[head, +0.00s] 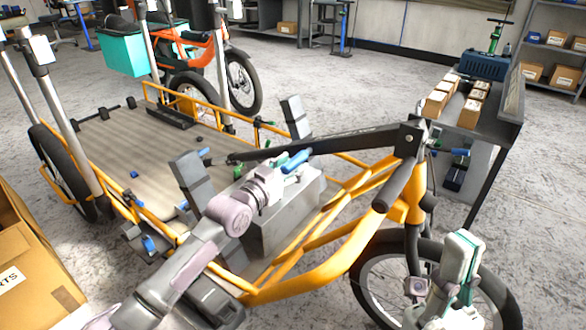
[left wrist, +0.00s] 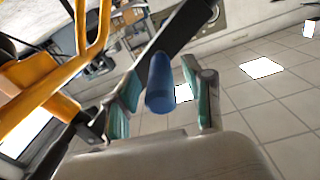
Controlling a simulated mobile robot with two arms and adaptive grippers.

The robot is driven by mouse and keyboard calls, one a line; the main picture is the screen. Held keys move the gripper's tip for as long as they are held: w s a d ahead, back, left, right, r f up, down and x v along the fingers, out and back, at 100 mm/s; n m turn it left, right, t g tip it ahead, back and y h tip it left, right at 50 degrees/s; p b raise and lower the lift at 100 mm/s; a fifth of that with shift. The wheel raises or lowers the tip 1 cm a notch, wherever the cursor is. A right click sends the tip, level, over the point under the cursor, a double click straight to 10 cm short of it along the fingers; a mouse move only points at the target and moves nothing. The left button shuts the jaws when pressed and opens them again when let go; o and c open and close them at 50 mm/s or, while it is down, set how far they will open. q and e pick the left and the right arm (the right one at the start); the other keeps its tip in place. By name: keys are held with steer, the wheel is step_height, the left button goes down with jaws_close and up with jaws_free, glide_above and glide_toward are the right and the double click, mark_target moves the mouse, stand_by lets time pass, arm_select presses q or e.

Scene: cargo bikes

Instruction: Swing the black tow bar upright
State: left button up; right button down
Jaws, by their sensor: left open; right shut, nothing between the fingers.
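The black tow bar (head: 345,143) lies almost level across the front of the yellow cargo bike (head: 335,275). Its right end meets the bike's front post at a dark bracket (head: 410,139). A blue grip (head: 297,161) sits by the bar, close to my left gripper (head: 280,164). In the left wrist view the blue grip (left wrist: 160,86) stands between the two open teal-padded fingers (left wrist: 163,100), with the black bar (left wrist: 187,28) behind it. Finger contact is not clear. My right gripper (head: 461,262) is shut and empty, above the front wheel.
The bike's flat cargo deck (head: 120,150) stretches to the left. A bench with small boxes (head: 470,112) stands right of the bar's bracket end. A cardboard box (head: 35,260) is at lower left. An orange bike (head: 200,50) stands behind.

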arm_select(q)
steer(key=shift+w+d, duration=0.3)
steer(key=shift+w, duration=0.05)
steer(key=shift+c, duration=0.2)
jaws_close()
